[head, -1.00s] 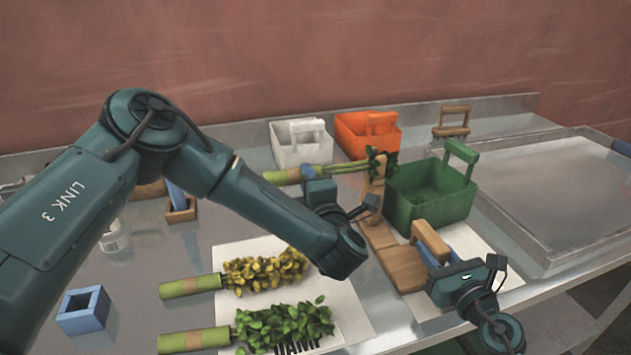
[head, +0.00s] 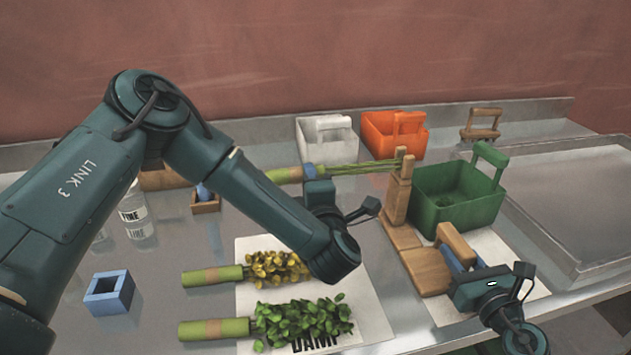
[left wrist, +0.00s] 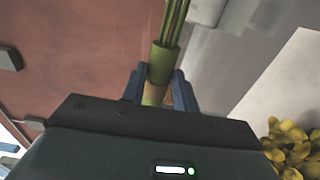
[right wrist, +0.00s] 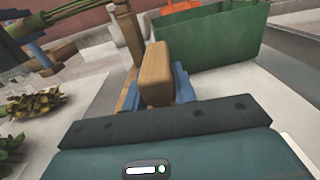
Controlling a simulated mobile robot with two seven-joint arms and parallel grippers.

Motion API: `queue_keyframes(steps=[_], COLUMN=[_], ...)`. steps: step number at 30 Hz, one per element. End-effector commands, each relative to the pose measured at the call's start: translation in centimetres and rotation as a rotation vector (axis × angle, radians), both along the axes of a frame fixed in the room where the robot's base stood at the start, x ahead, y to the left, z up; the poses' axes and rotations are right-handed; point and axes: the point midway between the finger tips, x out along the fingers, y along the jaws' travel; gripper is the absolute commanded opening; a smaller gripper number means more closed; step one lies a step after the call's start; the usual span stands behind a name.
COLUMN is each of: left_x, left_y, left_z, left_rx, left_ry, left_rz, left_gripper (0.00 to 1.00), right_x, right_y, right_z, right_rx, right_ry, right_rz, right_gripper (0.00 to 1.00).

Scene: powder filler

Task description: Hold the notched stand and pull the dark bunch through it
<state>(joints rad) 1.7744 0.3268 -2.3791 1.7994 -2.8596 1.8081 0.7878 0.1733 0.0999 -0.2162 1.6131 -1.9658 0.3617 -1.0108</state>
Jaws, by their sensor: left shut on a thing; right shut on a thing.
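The dark bunch (head: 360,169) lies level, with a green wrapped grip (head: 283,175) and thin bare green stems. The stem ends reach the top of the notched stand's post (head: 398,197); no dark leaves show on them. My left gripper (head: 312,173) is shut on the bunch's grip, and blue fingers around it also show in the left wrist view (left wrist: 160,88). The notched stand has a flat wooden base (head: 427,270) and a raised handle. My right gripper (head: 456,258) is shut on that handle (right wrist: 155,70).
A green crate (head: 455,208) stands just behind and right of the stand. White (head: 327,140) and orange (head: 385,137) crates stand at the back. Yellow (head: 275,268) and green (head: 300,318) leafy bunches lie on a white mat in front. A metal tray (head: 560,190) is at the right.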

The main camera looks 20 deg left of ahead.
Motion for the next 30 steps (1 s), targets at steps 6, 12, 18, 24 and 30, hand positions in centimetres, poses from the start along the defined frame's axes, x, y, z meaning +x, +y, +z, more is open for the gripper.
queue_keyframes(steps=[6,12,18,24,30], left_x=[-0.1,-0.1,-0.2,-0.5,-0.8], left_y=[0.1,0.1,0.4,0.9,1.4], left_z=[0.0,0.0,1.1,3.0,4.9], left_rx=[-0.001,-0.001,-0.001,-0.002,-0.001], left_ry=[-0.001,-0.001,-0.003,-0.002,-0.002], left_rz=[-0.001,-0.001,0.0,0.0,0.0], left_gripper=[0.06,0.06,0.06,0.06,0.06], right_x=[-0.1,-0.1,-0.1,-0.1,-0.1], right_y=[0.2,0.2,0.2,0.2,0.2], right_z=[0.0,0.0,0.0,0.0,0.0], right_rx=[-0.001,0.0,0.0,0.001,0.001], right_ry=[0.001,0.001,0.001,0.002,0.002], right_rz=[0.004,0.004,0.005,0.005,0.005], right_gripper=[0.0,0.0,0.0,0.0,0.0])
